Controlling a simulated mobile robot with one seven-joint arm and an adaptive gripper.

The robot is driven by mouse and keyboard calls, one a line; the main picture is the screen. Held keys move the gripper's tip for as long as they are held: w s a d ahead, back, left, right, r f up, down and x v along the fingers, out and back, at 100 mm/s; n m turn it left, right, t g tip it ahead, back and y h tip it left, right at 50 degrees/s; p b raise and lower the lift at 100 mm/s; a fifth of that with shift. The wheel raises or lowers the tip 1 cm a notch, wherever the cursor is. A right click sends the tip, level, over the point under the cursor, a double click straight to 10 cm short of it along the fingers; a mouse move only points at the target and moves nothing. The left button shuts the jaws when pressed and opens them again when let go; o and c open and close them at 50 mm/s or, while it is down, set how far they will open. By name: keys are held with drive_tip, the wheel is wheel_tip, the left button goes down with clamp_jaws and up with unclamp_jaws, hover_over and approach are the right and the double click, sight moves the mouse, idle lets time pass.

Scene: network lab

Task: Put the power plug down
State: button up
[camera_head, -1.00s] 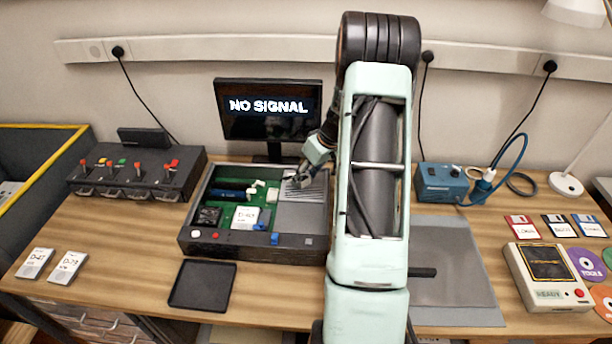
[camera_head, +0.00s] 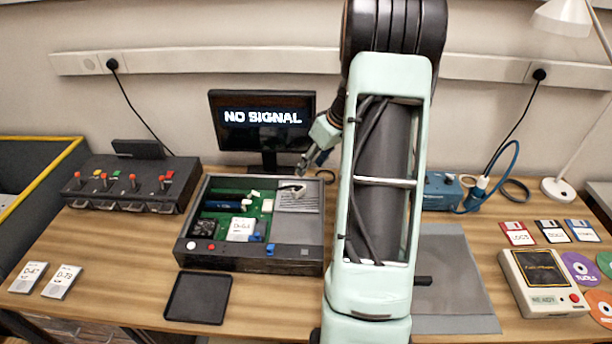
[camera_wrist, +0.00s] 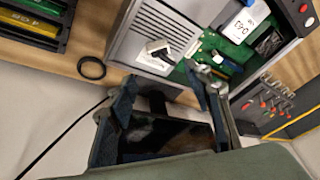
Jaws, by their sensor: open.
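A small white plug-like piece (camera_head: 291,187), which I take for the power plug, lies on the grey metal unit (camera_head: 300,203) inside the open computer case (camera_head: 250,268). It also shows in the wrist view (camera_wrist: 160,46), with a dark part on it, on the pale grey surface. My gripper (camera_head: 304,168) is just above and behind the plug in the head view, apart from it. In the wrist view my gripper (camera_wrist: 166,82) has its two fingers spread wide with nothing between them. My arm hides part of the desk to the right of the case.
The monitor (camera_head: 262,118) stands close behind the case and my gripper. A black tray (camera_head: 198,298) lies in front. A blue box (camera_head: 440,190) with a cable is right of my arm. A lever panel (camera_head: 130,185) stands left.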

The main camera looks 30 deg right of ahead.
drive_tip(key=shift+v, duration=1.15)
drive_tip(key=shift+w, duration=0.1)
